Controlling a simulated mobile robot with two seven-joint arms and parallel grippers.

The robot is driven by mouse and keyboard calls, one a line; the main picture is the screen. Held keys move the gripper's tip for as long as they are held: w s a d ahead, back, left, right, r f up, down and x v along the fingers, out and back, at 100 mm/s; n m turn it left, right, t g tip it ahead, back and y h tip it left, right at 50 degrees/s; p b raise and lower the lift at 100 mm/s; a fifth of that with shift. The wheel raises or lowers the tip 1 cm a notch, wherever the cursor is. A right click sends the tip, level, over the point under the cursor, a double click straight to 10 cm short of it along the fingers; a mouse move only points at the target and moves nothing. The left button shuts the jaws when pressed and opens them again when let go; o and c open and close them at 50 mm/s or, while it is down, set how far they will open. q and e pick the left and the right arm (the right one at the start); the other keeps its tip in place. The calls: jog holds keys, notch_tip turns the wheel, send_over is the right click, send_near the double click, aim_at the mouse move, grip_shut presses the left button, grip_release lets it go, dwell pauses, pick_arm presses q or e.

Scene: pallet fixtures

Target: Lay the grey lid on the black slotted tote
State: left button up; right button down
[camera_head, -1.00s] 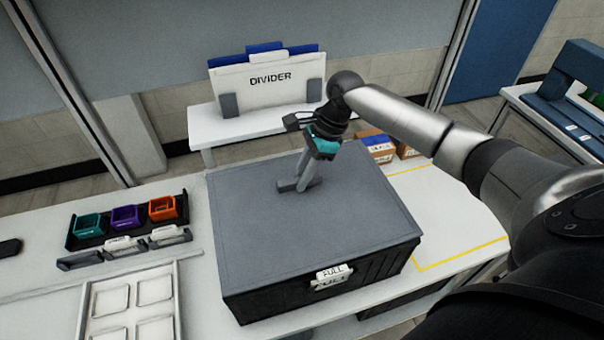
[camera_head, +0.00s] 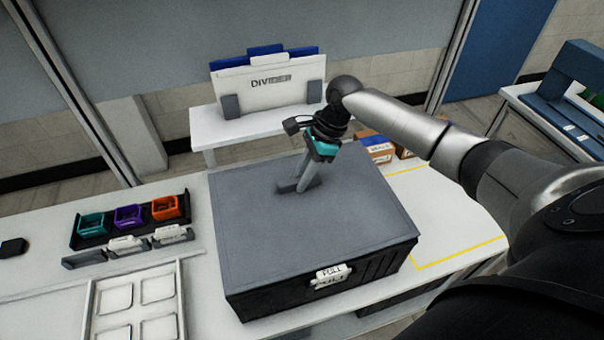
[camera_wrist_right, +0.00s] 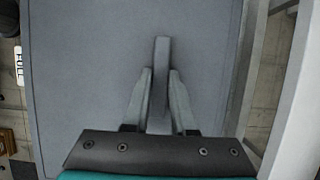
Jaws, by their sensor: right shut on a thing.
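The grey lid (camera_head: 290,232) lies flat over the top of the black slotted tote (camera_head: 375,268), its edges close to the tote's rim in the head view. I see no clear gap between them. The tote's front carries a white FULL label (camera_head: 332,273). My right gripper (camera_head: 304,184) is shut on the bar handle in the middle of the lid. The right wrist view shows the handle (camera_wrist_right: 161,60) between the two fingers (camera_wrist_right: 160,95), with the lid (camera_wrist_right: 90,75) filling most of the picture. My left gripper is not in view.
A rack of teal, purple and orange bins (camera_head: 129,217) stands left of the tote. A white tray with square pockets (camera_head: 88,312) lies at front left. A yellow-outlined area (camera_head: 462,252) is to the right, with small cartons (camera_head: 374,152) behind. A DIVIDER stand (camera_head: 268,97) is at the back.

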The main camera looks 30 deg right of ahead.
jog(key=shift+p, duration=0.8)
dwell(0.5)
jog(key=shift+f, duration=0.75)
dwell(0.9)
jog(key=c, duration=0.7)
grip_release()
jog(key=shift+o, duration=0.2)
jog(key=v, duration=1.5)
jog(key=shift+d, duration=0.15)
jog(key=shift+r, duration=0.1)
